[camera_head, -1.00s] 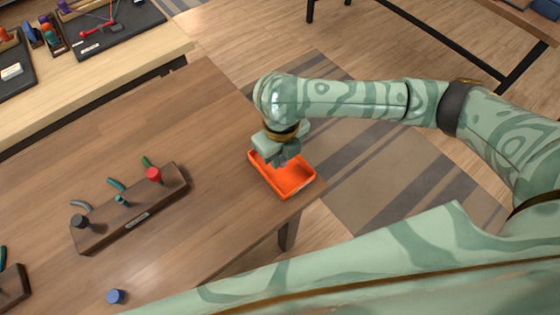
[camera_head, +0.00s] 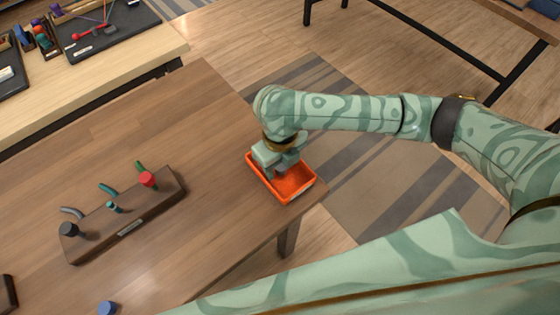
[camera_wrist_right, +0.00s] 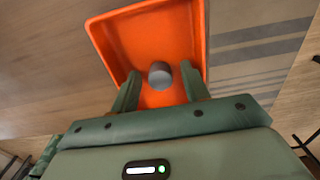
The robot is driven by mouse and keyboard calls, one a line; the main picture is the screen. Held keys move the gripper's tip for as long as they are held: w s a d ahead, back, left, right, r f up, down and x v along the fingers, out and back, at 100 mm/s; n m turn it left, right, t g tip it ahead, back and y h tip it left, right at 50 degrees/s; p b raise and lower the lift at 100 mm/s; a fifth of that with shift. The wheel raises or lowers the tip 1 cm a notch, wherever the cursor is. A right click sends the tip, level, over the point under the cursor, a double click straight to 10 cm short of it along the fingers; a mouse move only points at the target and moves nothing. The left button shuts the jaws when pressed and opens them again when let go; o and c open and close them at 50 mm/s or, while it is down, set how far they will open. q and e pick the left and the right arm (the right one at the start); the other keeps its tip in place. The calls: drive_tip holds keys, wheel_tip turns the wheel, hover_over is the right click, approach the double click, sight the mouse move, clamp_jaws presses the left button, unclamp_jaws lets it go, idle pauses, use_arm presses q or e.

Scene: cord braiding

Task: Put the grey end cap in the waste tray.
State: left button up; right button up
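The grey end cap (camera_wrist_right: 160,75) shows in the right wrist view as a small rounded piece against the inside of the orange waste tray (camera_wrist_right: 200,30). My right gripper (camera_wrist_right: 159,82) has its two fingers apart, one on each side of the cap, with a gap visible on both sides. I cannot tell whether the cap rests on the tray floor or is just above it. In the head view my right gripper (camera_head: 283,172) points down over the waste tray (camera_head: 305,193) at the table's corner; the cap is hidden there. My left gripper is out of view.
A dark wooden rack (camera_head: 130,222) with a dark grey knob (camera_head: 68,229), a small teal one and a red knob (camera_head: 147,179) stands left of the tray. A blue piece (camera_head: 107,307) is at the bottom. Bare table lies between rack and tray.

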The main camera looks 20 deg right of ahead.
sight(280, 166)
wheel_tip(280, 166, up, 12)
drive_tip(key=p, duration=0.5)
drive_tip(key=shift+r+p, duration=0.15)
drive_tip(key=shift+p, duration=0.2)
